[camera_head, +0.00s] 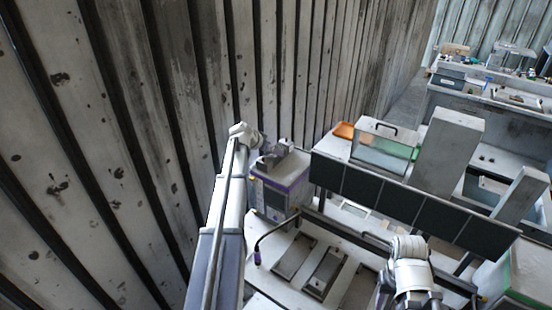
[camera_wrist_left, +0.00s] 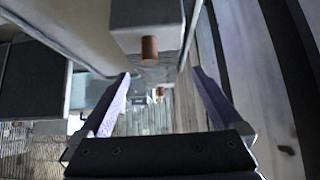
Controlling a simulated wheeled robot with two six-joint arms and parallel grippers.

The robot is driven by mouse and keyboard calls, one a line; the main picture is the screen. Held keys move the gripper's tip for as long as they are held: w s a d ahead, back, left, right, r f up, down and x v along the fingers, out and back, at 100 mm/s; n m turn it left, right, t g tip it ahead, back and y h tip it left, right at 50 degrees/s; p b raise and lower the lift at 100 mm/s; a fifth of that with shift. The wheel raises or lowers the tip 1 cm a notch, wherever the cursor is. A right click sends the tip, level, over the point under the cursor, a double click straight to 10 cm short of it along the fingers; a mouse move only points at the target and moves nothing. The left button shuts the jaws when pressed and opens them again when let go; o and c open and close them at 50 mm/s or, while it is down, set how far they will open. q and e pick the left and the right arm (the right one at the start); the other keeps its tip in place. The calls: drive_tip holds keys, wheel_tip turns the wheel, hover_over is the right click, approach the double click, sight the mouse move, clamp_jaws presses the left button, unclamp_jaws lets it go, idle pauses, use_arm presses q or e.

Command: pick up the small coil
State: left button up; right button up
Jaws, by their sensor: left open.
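In the left wrist view, a short copper-coloured cylinder (camera_wrist_left: 149,48) that looks like a coil sits against a grey block (camera_wrist_left: 146,15). A second, smaller copper-coloured piece (camera_wrist_left: 158,92) shows farther off, lower down. I cannot tell which of them is the small coil. My left gripper (camera_wrist_left: 161,75) is open, its two purple-grey fingers apart on either side of the view, with nothing held between them. In the head view my left arm reaches up to the white and purple machine (camera_head: 282,190); no coil can be made out there. My right gripper cannot be seen.
A ribbed, stained wall (camera_head: 130,130) stands close along the left. A row of dark panels (camera_head: 400,197) stands right of the machine. Behind it are a clear-fronted case (camera_head: 381,152) and a tall grey block (camera_head: 447,145). Recessed trays (camera_head: 325,272) lie in front.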

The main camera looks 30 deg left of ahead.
use_arm(q)
drive_tip(key=shift+w+d+f+b, duration=0.1)
drive_tip(key=shift+w+f+b, duration=0.15)
drive_tip(key=shift+b, duration=0.15)
drive_tip(key=b+x, duration=0.2)
drive_tip(key=x, duration=0.2)
drive_tip(key=shift+w+d+f+b, duration=0.1)
drive_tip(key=shift+w+d+b, duration=0.1)
drive_tip(key=shift+b, duration=0.2)
drive_tip(key=shift+s, duration=0.1)
drive_tip(key=shift+r, duration=0.2)
drive_tip(key=shift+c, duration=0.4)
clamp_jaws()
